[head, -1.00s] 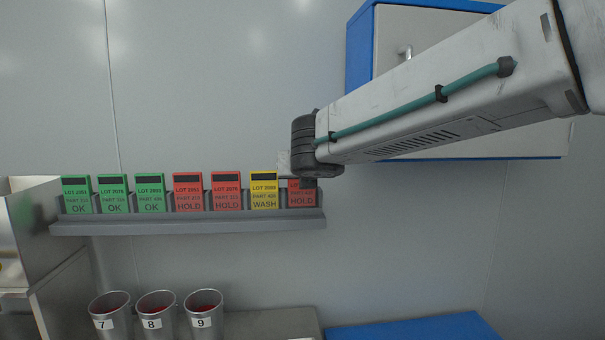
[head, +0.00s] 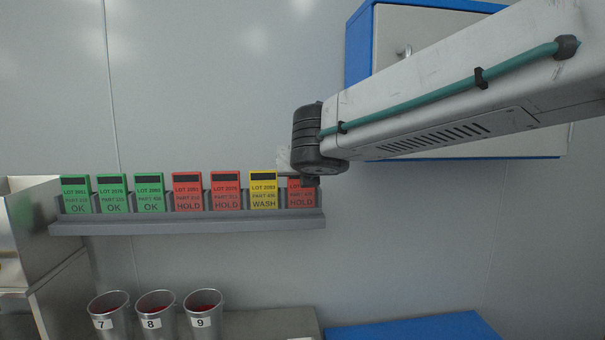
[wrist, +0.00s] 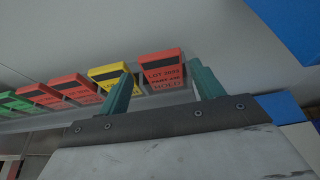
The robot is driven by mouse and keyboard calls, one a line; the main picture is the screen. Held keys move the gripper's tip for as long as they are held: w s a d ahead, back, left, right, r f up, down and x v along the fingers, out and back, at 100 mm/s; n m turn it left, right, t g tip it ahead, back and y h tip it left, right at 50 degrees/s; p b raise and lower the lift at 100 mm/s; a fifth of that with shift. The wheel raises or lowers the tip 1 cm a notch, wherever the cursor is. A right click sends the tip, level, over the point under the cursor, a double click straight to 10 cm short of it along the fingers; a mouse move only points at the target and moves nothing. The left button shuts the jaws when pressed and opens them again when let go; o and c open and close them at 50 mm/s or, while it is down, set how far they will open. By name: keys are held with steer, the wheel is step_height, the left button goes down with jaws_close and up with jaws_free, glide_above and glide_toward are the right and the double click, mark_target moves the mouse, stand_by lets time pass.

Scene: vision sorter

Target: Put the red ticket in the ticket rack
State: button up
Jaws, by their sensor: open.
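The ticket rack (head: 190,226) is a grey ledge on the wall, with a row of upright tickets. A red HOLD ticket (head: 302,199) stands in its rightmost slot, its top partly hidden behind my wrist. In the wrist view this red ticket (wrist: 162,72) shows between my two teal fingers, which are spread apart on either side of it. My gripper (wrist: 165,86) is open; whether a finger touches the ticket I cannot tell. In the head view my gripper is mostly hidden by the black wrist joint.
A yellow WASH ticket (head: 263,191) stands just left, then two red HOLD tickets and several green OK ones (head: 149,193). Numbered metal cups (head: 204,318) stand below. A blue-edged cabinet (head: 357,50) hangs behind my arm. A blue surface (head: 420,328) lies lower right.

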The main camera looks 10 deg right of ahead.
steer(key=v, duration=0.8)
steer(key=shift+s+r, duration=0.15)
steer(key=shift+s, duration=0.15)
steer(key=s+d+f+m+g+h, duration=0.25)
steer(key=s+d+f+m, duration=0.2)
steer(key=d+m, duration=0.35)
steer(key=s+d+f+m+g+h, duration=0.1)
steer(key=s+d+f+m+g, duration=0.3)
steer(key=d+m, duration=0.45)
steer(key=s+d+f+m+g+y, duration=0.1)
steer(key=s+f+m+g, duration=0.2)
steer(key=s+f+m, duration=0.3)
steer(key=s+d+f+m+g+y, duration=0.2)
steer(key=s+f+m, duration=0.5)
steer(key=s+m, duration=0.6)
steer(key=shift+f+g, duration=0.2)
steer(key=shift+g, duration=0.25)
